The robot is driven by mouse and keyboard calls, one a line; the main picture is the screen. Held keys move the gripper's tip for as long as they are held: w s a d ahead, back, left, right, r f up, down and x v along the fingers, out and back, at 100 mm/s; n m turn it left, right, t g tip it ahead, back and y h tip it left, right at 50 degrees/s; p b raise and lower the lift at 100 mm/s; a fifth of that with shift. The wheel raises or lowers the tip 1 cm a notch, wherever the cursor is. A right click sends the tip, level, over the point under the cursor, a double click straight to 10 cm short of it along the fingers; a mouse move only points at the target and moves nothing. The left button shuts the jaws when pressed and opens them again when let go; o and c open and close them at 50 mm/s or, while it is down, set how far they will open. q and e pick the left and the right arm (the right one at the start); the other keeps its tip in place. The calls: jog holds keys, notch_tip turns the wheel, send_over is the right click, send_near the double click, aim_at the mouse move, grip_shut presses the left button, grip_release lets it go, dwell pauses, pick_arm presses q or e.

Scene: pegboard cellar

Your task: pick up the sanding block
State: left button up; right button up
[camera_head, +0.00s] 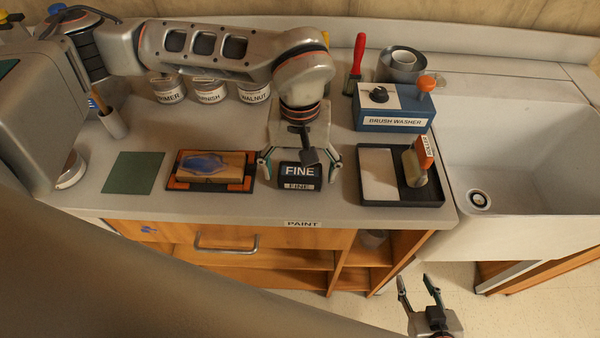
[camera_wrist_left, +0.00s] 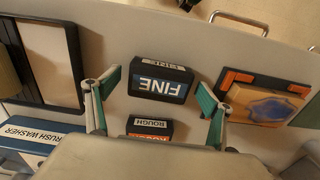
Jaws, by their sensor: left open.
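A dark block labelled FINE (camera_head: 297,184) rests on the grey worktop; it shows whole in the left wrist view (camera_wrist_left: 161,80). A second block labelled ROUGH (camera_wrist_left: 150,128), with an orange-red label, lies close to it in the wrist view and is hidden behind my gripper in the head view. My left gripper (camera_head: 299,167) is open and points down at the FINE block. Its fingers (camera_wrist_left: 158,90) are spread to either side of the blocks, with nothing held; contact cannot be told. My right gripper (camera_head: 418,284) is open and empty, low over the floor in front of the cabinet.
Left of the FINE block lie a wooden piece with a blue patch (camera_head: 208,165) on a black-and-orange holder (camera_head: 181,184) and a green sheet (camera_head: 133,172). Right are a black tray (camera_head: 410,199), a brush washer (camera_head: 395,110) and a sink (camera_head: 520,150). Jars (camera_head: 211,92) stand behind.

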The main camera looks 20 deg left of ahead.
aim_at(300, 171)
pick_arm(q)
jog(key=c, duration=1.2)
jog(key=shift+r, duration=0.1)
jog(key=shift+c, duration=0.2)
notch_tip(300, 171, up, 20)
jog(key=o, duration=0.6)
jog(key=c, duration=0.4)
